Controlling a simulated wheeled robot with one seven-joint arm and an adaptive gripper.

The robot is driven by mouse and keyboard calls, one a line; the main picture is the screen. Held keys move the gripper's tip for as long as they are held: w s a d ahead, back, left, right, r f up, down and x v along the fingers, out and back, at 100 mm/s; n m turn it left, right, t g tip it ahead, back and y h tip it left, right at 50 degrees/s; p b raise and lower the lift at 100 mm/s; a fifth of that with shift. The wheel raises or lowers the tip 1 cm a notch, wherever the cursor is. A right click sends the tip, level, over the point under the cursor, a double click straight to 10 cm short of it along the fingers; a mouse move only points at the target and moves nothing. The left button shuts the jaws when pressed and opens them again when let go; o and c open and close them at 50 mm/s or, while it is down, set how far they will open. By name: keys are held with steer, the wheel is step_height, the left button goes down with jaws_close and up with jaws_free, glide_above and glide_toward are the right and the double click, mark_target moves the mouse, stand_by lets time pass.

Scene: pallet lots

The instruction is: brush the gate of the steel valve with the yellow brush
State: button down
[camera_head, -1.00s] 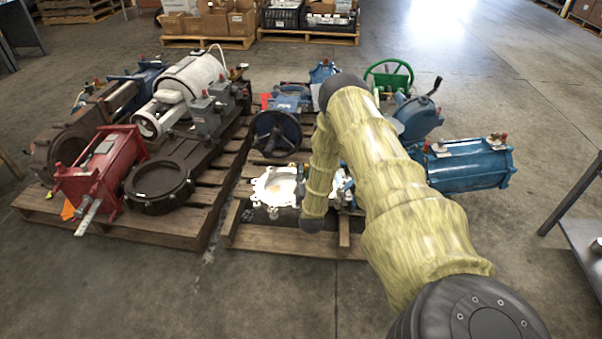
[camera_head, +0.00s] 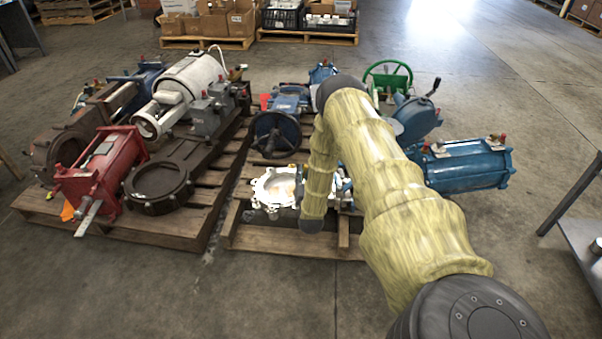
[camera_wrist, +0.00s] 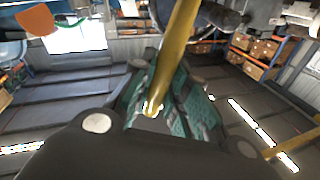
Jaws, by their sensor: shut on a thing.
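The steel valve (camera_head: 262,187) is a bright, silvery piece with a round ring, lying on the near part of the right pallet. Its pale gate area shows inside the ring, and my arm covers part of its right side. My gripper (camera_wrist: 165,106) shows in the wrist view with its green finger pads shut on the yellow brush (camera_wrist: 178,48). The brush's handle runs up through the top of that view; its bristles cannot be made out. In the head view my sleeved arm reaches down beside the ring. Whether the brush touches the gate cannot be told.
The left pallet (camera_head: 175,229) holds a red actuator (camera_head: 100,170), a dark ring valve (camera_head: 158,187) and a white cylinder (camera_head: 190,75). Blue valves (camera_head: 470,165) and a green handwheel (camera_head: 388,78) stand behind my arm. A metal table (camera_head: 590,250) is at the right. Floor in front is clear.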

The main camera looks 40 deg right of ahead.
steer(key=shift+w+a+f+b, duration=0.1)
steer(key=shift+w+a, duration=0.4)
steer(key=shift+a, duration=0.3)
steer(key=shift+w+a+f+b, duration=0.1)
steer(key=shift+w+a, duration=0.4)
steer(key=shift+a, duration=0.35)
steer(key=shift+w+a+b, duration=0.1)
steer(key=shift+w+a, duration=0.4)
steer(key=shift+a, duration=0.3)
steer(key=shift+s+d+r+p, duration=0.1)
steer(key=shift+s+d+p, duration=0.5)
steer(key=shift+d, duration=0.3)
step_height(320, 180, up, 6)
steer(key=p, duration=0.4)
steer(key=shift+a, duration=0.15)
steer(key=shift+w, duration=0.1)
